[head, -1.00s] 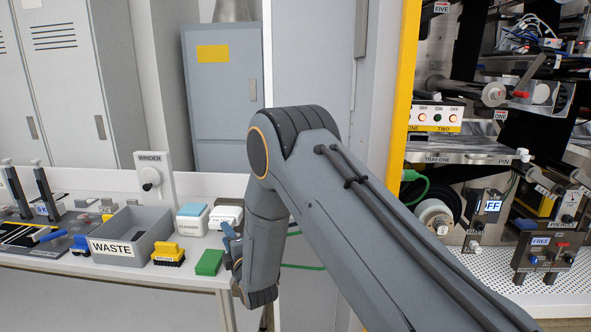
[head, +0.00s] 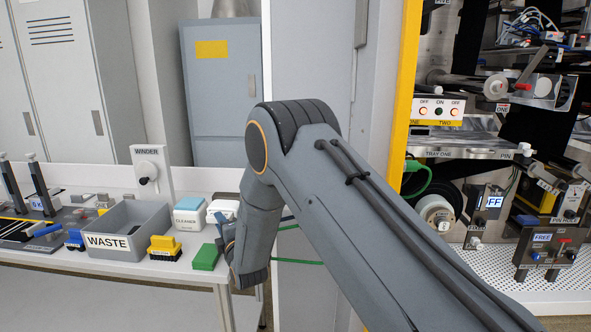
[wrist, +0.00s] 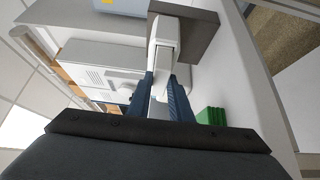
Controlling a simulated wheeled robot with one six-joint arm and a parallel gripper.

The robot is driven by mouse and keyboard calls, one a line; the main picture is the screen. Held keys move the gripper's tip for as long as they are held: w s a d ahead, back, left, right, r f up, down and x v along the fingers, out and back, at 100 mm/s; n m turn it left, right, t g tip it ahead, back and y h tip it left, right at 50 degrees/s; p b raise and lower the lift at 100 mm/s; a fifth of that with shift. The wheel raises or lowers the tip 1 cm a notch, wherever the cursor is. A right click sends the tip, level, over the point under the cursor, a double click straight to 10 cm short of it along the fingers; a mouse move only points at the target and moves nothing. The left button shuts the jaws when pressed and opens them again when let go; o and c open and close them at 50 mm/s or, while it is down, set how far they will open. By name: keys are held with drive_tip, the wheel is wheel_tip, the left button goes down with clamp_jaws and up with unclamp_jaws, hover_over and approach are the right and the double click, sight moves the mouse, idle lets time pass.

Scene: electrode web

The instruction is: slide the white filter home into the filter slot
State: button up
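The white filter (wrist: 165,40) is a long white piece in the wrist view. Its near part lies between the two dark blue fingers of my gripper (wrist: 164,88), which appear to press its sides. Its far end meets a grey-brown block (wrist: 199,38); I cannot tell whether this holds the filter slot, or how deep the filter sits. In the head view my gripper (head: 227,238) is low over the bench, partly hidden by my forearm, beside a white box (head: 223,207). The fingertips and filter are not clear there.
A green block (head: 206,257) lies beside my gripper. The blue-topped cleaner box (head: 188,216), a yellow block (head: 164,246) and the grey waste bin (head: 138,222) stand to its left. A yellow post (head: 403,90) and machine panel are on the right.

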drive_tip(key=shift+s, duration=0.6)
clamp_jaws()
idle(0.3)
drive_tip(key=shift+s+a+p, duration=0.15)
drive_tip(key=shift+s+p, duration=0.6)
drive_tip(key=shift+s, duration=0.95)
drive_tip(key=shift+s+a+p, duration=0.15)
drive_tip(key=shift+s+p, duration=0.6)
drive_tip(key=shift+s, duration=0.95)
